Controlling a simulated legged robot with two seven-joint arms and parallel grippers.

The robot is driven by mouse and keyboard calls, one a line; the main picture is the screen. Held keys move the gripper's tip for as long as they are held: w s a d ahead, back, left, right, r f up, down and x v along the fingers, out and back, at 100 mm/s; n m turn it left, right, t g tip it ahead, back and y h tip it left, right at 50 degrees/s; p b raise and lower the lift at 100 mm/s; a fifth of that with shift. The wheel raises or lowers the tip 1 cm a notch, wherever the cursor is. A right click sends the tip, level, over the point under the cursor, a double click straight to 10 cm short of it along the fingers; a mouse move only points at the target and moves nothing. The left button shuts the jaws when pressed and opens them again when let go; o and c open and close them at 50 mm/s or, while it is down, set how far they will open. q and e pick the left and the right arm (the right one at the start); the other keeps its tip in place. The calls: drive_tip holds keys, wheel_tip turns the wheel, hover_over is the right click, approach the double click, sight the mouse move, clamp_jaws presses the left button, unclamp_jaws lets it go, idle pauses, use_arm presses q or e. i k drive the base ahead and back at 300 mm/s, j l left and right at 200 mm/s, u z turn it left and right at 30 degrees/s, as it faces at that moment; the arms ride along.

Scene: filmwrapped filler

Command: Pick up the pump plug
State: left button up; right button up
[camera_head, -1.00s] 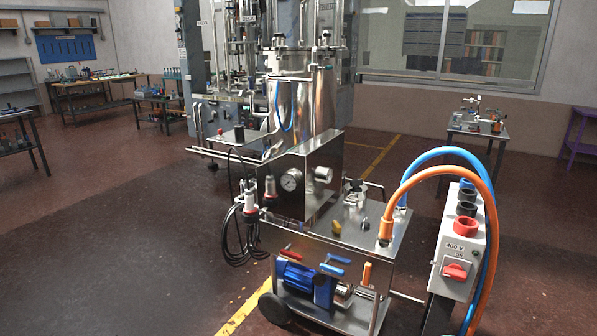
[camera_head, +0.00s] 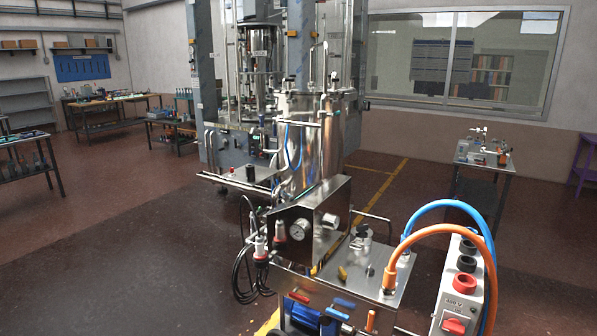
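I cannot tell which one is the pump plug. A coiled black cable (camera_head: 240,272) hangs beside the left plug. The steel pump machine (camera_head: 310,205) stands ahead, its lower part cut off by the picture's bottom edge. Neither of my grippers is in view.
A grey 400 V socket box (camera_head: 458,300) stands at the lower right, with blue (camera_head: 445,205) and orange (camera_head: 432,231) hoses arching beside it. A small table (camera_head: 485,165) stands behind at the right. The floor (camera_head: 130,240) left of the machine is clear.

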sight(260, 255)
drive_tip(key=k+l+z, duration=0.1)
drive_tip(key=z, duration=0.95)
drive_tip(key=k+u, duration=0.1)
drive_tip(key=u, duration=1.25)
drive_tip(key=i+l, duration=0.3)
drive_tip(key=i+l+z, duration=0.1)
drive_tip(key=i+l, duration=0.15)
drive_tip(key=l, duration=0.3)
drive_tip(key=i+j+z, duration=0.1)
drive_tip(key=i, duration=0.3)
drive_tip(key=i+j+z, duration=0.15)
drive_tip(key=i, duration=0.2)
drive_tip(key=i+j+z, duration=0.1)
drive_tip(key=i, duration=0.3)
drive_tip(key=j, duration=0.1)
